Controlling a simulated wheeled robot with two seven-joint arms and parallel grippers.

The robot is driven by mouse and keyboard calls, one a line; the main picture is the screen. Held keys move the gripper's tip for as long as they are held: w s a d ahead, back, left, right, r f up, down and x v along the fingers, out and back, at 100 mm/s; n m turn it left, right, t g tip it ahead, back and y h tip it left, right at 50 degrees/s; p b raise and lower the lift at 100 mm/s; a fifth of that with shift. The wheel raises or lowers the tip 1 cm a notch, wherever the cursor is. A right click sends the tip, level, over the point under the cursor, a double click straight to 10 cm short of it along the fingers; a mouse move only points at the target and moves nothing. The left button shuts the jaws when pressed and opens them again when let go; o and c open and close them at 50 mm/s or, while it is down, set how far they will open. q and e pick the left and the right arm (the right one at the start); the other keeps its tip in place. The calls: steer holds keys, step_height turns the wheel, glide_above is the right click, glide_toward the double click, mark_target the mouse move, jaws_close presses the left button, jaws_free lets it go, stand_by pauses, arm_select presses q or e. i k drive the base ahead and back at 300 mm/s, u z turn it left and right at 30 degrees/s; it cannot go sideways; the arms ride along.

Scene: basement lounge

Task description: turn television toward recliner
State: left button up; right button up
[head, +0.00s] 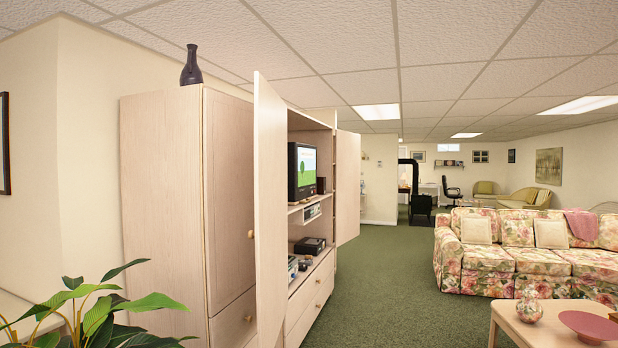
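The television (302,171) stands on an upper shelf of the open light-wood cabinet (297,211). Its screen is lit with a green picture and faces right, out over the room. The cabinet's near door (268,210) stands open and hides part of the interior; the far door (348,187) is open too. No recliner can be made out for certain; yellowish-green armchairs (530,198) sit at the far back right. Neither of my grippers shows in the head view.
A floral sofa (520,262) and a wooden coffee table (540,326) with a glass jar (529,304) and a pink bowl (588,325) stand at right. A plant (95,318) is at near left. Green carpet (385,285) lies clear between cabinet and sofa.

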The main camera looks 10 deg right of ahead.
mark_target(303, 157)
steer(key=z, duration=0.65)
steer(key=i, duration=2)
steer(key=z, duration=0.5)
steer(key=i, duration=2.2)
steer(key=u, duration=1.05)
steer(key=i, duration=1.3)
steer(key=u, duration=1.05)
